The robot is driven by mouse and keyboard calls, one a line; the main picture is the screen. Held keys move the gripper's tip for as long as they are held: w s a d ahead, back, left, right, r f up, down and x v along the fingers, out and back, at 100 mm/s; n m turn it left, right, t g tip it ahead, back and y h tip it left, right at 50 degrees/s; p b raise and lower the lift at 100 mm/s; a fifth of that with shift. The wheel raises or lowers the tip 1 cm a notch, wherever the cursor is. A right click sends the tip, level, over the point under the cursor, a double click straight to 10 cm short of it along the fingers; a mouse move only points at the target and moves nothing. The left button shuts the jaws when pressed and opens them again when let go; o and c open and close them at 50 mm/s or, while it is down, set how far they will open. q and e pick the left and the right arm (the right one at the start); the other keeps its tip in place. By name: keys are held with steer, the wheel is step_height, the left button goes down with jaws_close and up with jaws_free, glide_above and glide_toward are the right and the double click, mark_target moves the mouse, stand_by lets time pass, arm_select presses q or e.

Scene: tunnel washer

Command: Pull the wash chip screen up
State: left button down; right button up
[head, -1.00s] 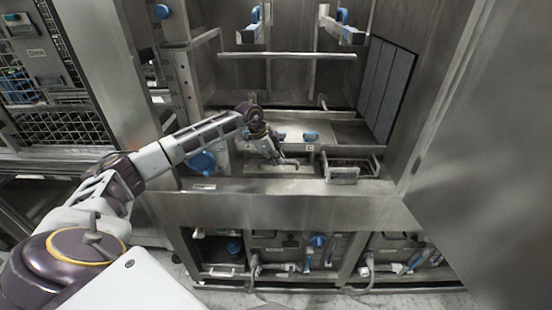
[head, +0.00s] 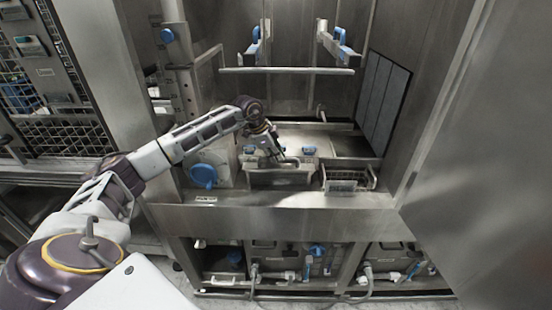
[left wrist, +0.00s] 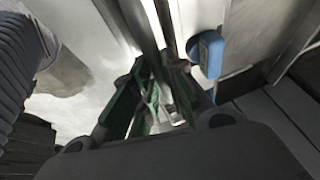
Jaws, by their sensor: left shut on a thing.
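The wash chip screen (head: 282,179) is a grey metal piece with a bar handle (head: 290,161) on top. It stands partly raised in the left opening of the washer's sump, and its front face shows. My left gripper (head: 279,157) is shut on the handle. In the left wrist view the green-lined fingers (left wrist: 160,105) close about a metal bar (left wrist: 143,28). The fingertips' exact contact is partly hidden. My right gripper is in neither view.
A wire basket (head: 345,178) sits just right of the screen. Blue knobs (head: 308,150) lie behind it, and a round blue cap (head: 203,176) is at left. A horizontal rail (head: 287,70) crosses above. An open steel door (head: 475,150) fills the right side.

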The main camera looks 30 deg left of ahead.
arm_select(q)
step_height(320, 180, up, 4)
steer(key=shift+w+r+p, duration=0.1)
steer(key=shift+p, duration=0.75)
steer(key=shift+r+p, duration=0.7)
steer(key=shift+r, duration=0.85)
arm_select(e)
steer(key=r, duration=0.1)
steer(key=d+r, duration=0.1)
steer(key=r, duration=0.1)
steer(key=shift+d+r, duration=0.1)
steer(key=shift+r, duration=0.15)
arm_select(q)
steer(key=c, duration=1.9)
jaws_free()
steer(key=shift+f, duration=0.2)
steer(key=shift+o, duration=0.9)
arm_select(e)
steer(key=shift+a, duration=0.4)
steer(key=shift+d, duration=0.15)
